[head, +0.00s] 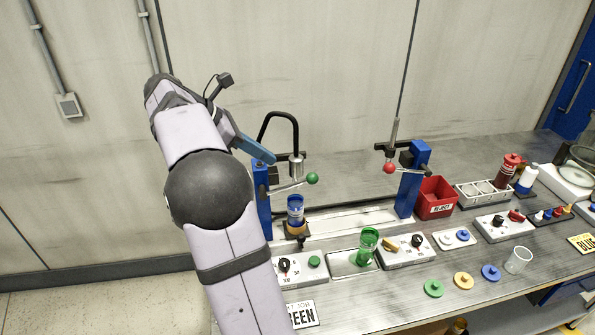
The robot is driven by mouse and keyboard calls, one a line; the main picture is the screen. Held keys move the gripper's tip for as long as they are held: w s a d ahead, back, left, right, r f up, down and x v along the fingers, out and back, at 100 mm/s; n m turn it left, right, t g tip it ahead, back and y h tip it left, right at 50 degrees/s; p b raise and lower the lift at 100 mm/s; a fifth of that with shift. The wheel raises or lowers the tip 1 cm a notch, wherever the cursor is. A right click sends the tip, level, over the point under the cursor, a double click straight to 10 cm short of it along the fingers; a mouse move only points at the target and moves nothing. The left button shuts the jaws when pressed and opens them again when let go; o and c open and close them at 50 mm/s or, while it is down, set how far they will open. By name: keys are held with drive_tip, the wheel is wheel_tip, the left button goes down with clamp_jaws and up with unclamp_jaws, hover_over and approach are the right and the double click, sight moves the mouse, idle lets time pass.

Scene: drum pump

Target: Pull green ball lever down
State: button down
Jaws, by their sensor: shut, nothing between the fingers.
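The green ball (312,178) sits at the end of a thin metal lever on the left blue pump stand (263,200). The lever slopes slightly upward to the right toward the ball. My gripper (262,152) shows as blue fingers just above and left of the lever, beside the black curved spout pipe. It is shut and empty, apart from the green ball. A blue bottle (295,209) stands on a small holder below the pump. My arm hides the area to the left of the stand.
A second blue stand (411,180) with a red ball lever (389,168) is to the right. A red bin (435,198) stands beside it.

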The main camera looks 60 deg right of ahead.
sight(307, 181)
drive_tip(key=p+x, duration=0.1)
drive_tip(key=x, duration=0.6)
drive_tip(key=p+x, duration=0.1)
drive_tip(key=x, duration=0.3)
drive_tip(key=shift+s+d+r+p, duration=0.15)
drive_tip(key=shift+s+d+p, duration=0.1)
drive_tip(key=shift+d+p, duration=0.15)
drive_tip(key=shift+s+d+f+t+y+p, duration=0.35)
drive_tip(key=shift+f+t+y+p, duration=0.15)
drive_tip(key=shift+p, duration=0.15)
drive_tip(key=shift+s+d+f+p, duration=0.2)
drive_tip(key=shift+f+p, duration=0.1)
drive_tip(key=shift+f, duration=0.35)
wheel_tip(307, 181, down, 7)
drive_tip(key=t+y+p, duration=0.1)
drive_tip(key=p, duration=0.1)
drive_tip(key=shift+d, duration=0.15)
drive_tip(key=shift+s, duration=0.2)
drive_tip(key=shift+r+p, duration=0.75)
drive_tip(key=shift+p, duration=0.1)
